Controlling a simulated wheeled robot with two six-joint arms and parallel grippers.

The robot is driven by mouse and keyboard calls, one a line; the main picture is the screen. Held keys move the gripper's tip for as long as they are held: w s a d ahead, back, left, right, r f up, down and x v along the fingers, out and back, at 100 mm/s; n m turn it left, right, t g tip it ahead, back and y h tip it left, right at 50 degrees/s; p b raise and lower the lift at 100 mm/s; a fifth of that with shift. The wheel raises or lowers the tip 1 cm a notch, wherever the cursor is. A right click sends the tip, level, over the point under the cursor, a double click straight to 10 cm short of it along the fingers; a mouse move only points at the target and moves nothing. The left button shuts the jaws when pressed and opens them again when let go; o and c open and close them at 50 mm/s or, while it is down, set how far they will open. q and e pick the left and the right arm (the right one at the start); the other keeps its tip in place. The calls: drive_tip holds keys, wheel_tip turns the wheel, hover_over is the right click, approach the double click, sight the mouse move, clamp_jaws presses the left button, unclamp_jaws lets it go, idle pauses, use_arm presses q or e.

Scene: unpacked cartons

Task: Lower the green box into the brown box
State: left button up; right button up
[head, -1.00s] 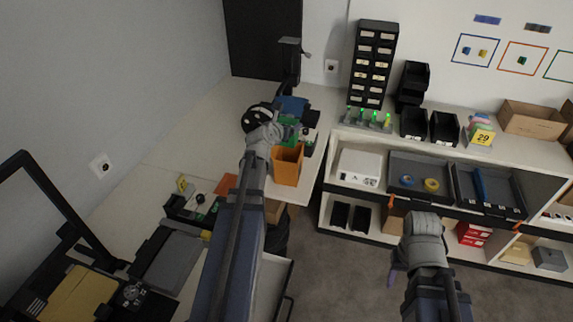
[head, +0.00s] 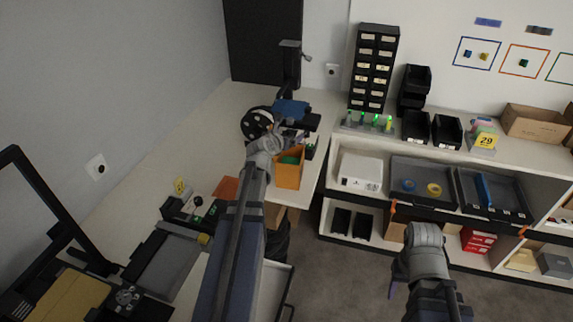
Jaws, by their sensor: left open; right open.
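The brown box (head: 288,178), an orange-brown open-topped bin, stands at the right edge of the corner bench. The green box (head: 290,159) shows as a green patch inside the brown box's opening, below its rim. How it rests inside is hidden. My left gripper (head: 285,140) is open above the back left of the brown box, apart from the green box as far as I can see. Its fingers are small and partly hidden by the wrist. My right gripper (head: 393,289) is open and empty over the floor, far from both boxes, mostly hidden by its arm.
A black spool (head: 257,122) and a dark device with a blue part (head: 290,108) stand behind the brown box. A black drawer tower (head: 373,68), black bins (head: 416,126) and a shelf unit (head: 345,203) are at right. The floor between is clear.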

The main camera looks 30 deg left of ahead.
use_arm(q)
drive_tip(key=p+v, duration=0.3)
drive_tip(key=v, duration=0.5)
drive_tip(key=shift+w, duration=0.1)
idle(0.3)
drive_tip(key=s+d+f+m+g+h, duration=0.1)
drive_tip(key=d+f+m+g+h, duration=0.15)
drive_tip(key=d+m, duration=0.5)
drive_tip(key=s+d+f+m+g+h, duration=0.1)
drive_tip(key=s+d+f+m+g, duration=0.1)
drive_tip(key=d+f+m, duration=0.5)
drive_tip(key=s+d+m+g+h, duration=0.1)
drive_tip(key=d+m+g+h, duration=0.1)
drive_tip(key=d+m, duration=0.6)
drive_tip(key=s+d+f+m+g+y, duration=0.2)
drive_tip(key=s+d+m+g, duration=0.1)
drive_tip(key=s+d+m, duration=0.3)
drive_tip(key=s+d+f+m+g+y, duration=0.2)
drive_tip(key=s+d+m+g, duration=0.2)
drive_tip(key=s+d+m, duration=0.3)
drive_tip(key=s+m, duration=0.3)
drive_tip(key=m, duration=0.3)
drive_tip(key=shift+s, duration=0.2)
